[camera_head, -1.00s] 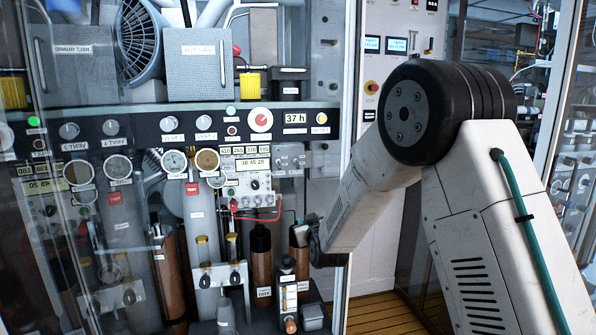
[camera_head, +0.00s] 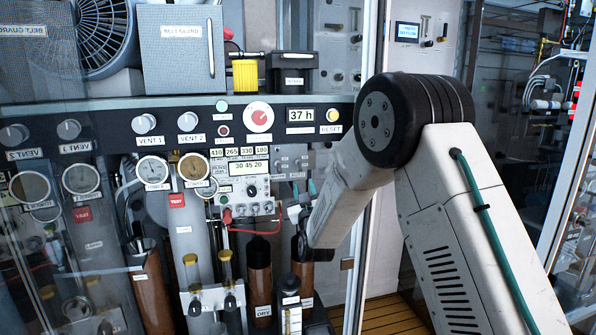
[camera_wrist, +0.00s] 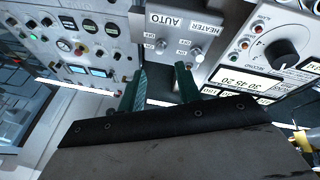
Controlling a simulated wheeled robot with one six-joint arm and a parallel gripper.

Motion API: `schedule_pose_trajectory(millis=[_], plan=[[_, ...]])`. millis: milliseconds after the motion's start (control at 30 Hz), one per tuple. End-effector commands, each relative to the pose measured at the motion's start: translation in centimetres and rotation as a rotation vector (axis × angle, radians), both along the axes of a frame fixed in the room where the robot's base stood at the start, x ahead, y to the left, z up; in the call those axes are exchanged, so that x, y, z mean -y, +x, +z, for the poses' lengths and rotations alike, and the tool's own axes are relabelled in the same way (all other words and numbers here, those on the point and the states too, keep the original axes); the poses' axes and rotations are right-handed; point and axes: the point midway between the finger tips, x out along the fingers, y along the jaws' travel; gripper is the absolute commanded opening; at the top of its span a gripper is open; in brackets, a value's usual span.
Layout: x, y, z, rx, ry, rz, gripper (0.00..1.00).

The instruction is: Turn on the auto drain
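A small grey switch box (camera_head: 291,160) sits on the panel, right of the timer display. In the wrist view this switch box (camera_wrist: 178,38) appears upside down, with labels reading AUTO and HEATER. A small toggle switch (camera_wrist: 161,46) sits beside the AUTO label and another toggle (camera_wrist: 197,55) beside HEATER. Any further word on the AUTO label is not readable. My gripper (camera_head: 303,189) is just below the box in the head view. Its two green fingers (camera_wrist: 160,86) are apart with nothing between them, a little short of the toggles.
A timer unit (camera_head: 249,178) with a black knob and a red cable is left of my gripper. Brown cylinders (camera_head: 259,270) stand below. A glass door's metal frame (camera_head: 364,270) rises close beside my arm. Wooden floor (camera_head: 392,315) shows at the lower right.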

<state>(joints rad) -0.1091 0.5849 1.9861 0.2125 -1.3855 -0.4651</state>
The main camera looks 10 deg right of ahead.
Motion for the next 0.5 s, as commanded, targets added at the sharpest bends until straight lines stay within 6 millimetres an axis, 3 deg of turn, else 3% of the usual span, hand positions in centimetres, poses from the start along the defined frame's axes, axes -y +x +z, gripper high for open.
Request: schedule_pose_trajectory(millis=[500], plan=[[0.8, 6.3, 2.5, 0.001, -0.001, -0.001, 0.34]])
